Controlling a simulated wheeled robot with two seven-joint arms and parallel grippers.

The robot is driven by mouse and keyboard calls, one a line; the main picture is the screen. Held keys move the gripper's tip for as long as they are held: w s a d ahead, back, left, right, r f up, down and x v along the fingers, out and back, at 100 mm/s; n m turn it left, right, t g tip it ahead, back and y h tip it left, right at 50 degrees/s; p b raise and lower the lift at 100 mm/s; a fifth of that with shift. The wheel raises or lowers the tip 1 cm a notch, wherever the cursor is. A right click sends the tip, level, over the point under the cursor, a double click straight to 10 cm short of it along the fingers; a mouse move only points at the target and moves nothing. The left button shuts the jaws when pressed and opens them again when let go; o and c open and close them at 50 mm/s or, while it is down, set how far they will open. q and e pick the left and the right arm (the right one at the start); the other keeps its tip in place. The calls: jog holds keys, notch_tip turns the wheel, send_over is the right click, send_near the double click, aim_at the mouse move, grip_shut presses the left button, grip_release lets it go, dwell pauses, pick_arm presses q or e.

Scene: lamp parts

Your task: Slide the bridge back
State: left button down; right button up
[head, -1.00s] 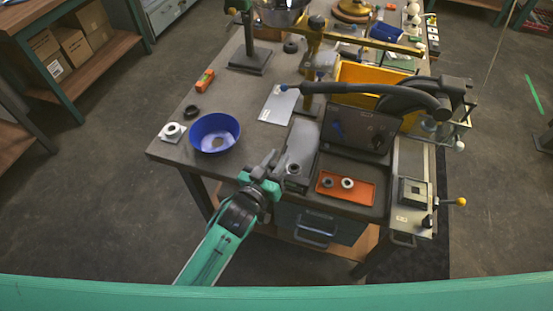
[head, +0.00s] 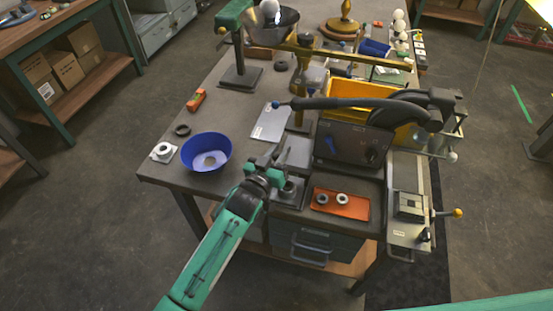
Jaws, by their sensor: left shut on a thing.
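My left gripper (head: 277,158) is at the front part of the bench, right of the blue bowl. It is shut on a grey metal piece that I take to be the bridge (head: 299,152). The bridge lies over a narrow dark base that runs from the bench's front edge toward the back. A small round socket part (head: 289,187) sits at the front end of that base, just in front of the fingers. The exact contact between fingers and bridge is too small to see. My right gripper is not in view.
The blue bowl (head: 206,152) and a white ring part (head: 163,152) stand to the left. An orange tray (head: 341,203) with two rings lies to the right. A dark box (head: 352,145) and a lever press (head: 411,112) stand behind it. A light plate (head: 271,122) lies farther back.

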pick_arm(q)
jog(key=c, duration=1.2)
grip_release()
jog(key=shift+s+a+f, duration=0.1)
jog(key=shift+s+a, duration=0.15)
jog(key=shift+s, duration=0.2)
jog(key=b+v, duration=0.2)
jog(key=v, duration=1)
jog(key=shift+s+a, duration=0.2)
jog(key=shift+s, duration=0.15)
